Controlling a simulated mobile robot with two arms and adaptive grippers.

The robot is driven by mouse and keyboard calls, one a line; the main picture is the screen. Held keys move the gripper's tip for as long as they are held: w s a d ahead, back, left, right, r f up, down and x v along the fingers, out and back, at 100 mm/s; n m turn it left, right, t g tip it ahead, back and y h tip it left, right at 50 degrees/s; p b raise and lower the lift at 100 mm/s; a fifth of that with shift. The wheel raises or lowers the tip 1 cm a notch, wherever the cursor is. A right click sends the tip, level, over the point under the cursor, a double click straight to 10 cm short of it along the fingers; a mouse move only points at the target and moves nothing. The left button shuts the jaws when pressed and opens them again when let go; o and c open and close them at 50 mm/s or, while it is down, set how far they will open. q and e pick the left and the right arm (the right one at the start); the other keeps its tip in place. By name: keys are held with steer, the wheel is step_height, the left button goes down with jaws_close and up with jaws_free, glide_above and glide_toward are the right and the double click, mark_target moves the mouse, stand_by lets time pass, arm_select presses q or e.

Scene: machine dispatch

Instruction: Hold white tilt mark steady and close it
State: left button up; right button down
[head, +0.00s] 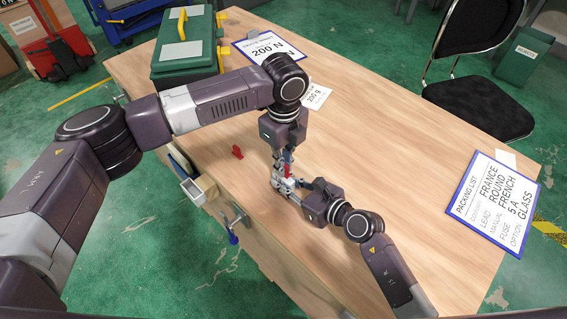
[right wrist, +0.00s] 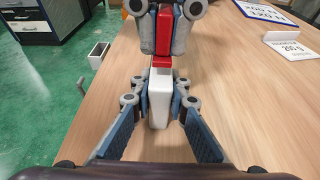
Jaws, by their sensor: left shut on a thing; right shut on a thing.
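The white tilt mark (right wrist: 159,98) is a small white upright block with a red part (right wrist: 163,35) at its far side in the right wrist view. In the head view the white tilt mark (head: 289,184) is small and partly hidden between my two grippers. My left gripper (head: 284,168) comes down from above and is shut on the red part; its fingertips show at the top of the right wrist view (right wrist: 163,20). My right gripper (head: 291,189) reaches in from the lower right and is shut on the white block, with one blue-padded finger on each side.
A red piece (head: 237,152) stands on the wooden table (head: 390,130) to the left. A green toolbox (head: 184,55), a 200 N sign (head: 270,48), a 200 g card (head: 316,95) and a packing list (head: 490,200) lie around. A grey bin (head: 200,190) is at the table's edge. The table's middle right is clear.

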arm_select(q)
steer(key=shift+f, duration=0.65)
steer(key=o, duration=0.8)
steer(key=shift+c, duration=0.2)
steer(key=shift+r, duration=0.15)
step_height(320, 180, up, 12)
arm_select(e)
steer(key=c, duration=1.8)
jaws_free()
steer(key=shift+d, duration=0.1)
steer(key=v, duration=1.2)
